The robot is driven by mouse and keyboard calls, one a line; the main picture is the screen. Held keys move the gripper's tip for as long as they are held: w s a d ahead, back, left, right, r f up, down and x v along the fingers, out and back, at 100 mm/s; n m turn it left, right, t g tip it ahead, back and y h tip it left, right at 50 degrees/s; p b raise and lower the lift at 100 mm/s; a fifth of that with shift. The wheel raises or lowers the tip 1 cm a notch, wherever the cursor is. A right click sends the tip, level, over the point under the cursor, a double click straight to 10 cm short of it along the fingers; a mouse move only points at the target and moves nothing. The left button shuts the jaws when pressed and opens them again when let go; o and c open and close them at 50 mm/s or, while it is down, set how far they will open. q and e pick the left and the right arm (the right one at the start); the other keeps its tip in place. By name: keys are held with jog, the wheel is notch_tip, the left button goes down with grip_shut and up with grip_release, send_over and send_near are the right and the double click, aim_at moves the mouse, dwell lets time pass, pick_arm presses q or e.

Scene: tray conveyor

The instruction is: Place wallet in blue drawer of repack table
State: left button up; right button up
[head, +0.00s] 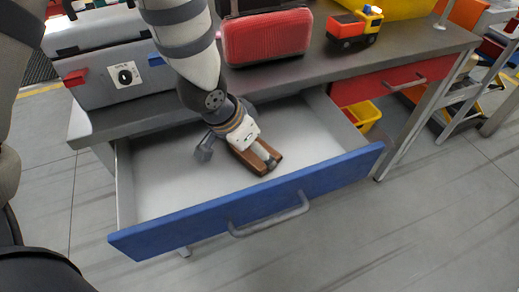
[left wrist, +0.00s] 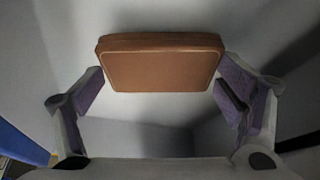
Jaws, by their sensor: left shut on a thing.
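The brown wallet (head: 243,157) is within the outline of the open blue drawer (head: 255,205), near its middle. My left gripper (head: 260,153) reaches down into the drawer and is shut on the wallet. In the left wrist view the wallet (left wrist: 162,70) spans between the two fingertips, which meet its left and right ends. Whether the wallet rests on the pale drawer floor or hangs just above it I cannot tell. Part of the wallet is hidden by the gripper in the head view. My right gripper is not in view.
The grey table top (head: 300,77) above the drawer holds a grey case (head: 110,75), a red pouch (head: 267,38) and a toy truck (head: 354,26). A red drawer (head: 385,83) is at the right, with a yellow bin (head: 367,116) below. The drawer floor around the wallet is clear.

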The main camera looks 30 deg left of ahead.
pick_arm(q)
jog(key=shift+s+f, duration=0.25)
jog(key=shift+f, duration=0.4)
jog(key=shift+s+r, duration=0.15)
jog(key=shift+r, duration=0.15)
jog(key=shift+c, duration=0.5)
jog(key=shift+w+f, duration=0.15)
jog(key=shift+w, duration=0.1)
jog(key=o, duration=1.1)
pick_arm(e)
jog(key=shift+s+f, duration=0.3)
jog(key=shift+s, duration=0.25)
pick_arm(q)
jog(key=p+v, duration=0.3)
jog(key=v, duration=0.9)
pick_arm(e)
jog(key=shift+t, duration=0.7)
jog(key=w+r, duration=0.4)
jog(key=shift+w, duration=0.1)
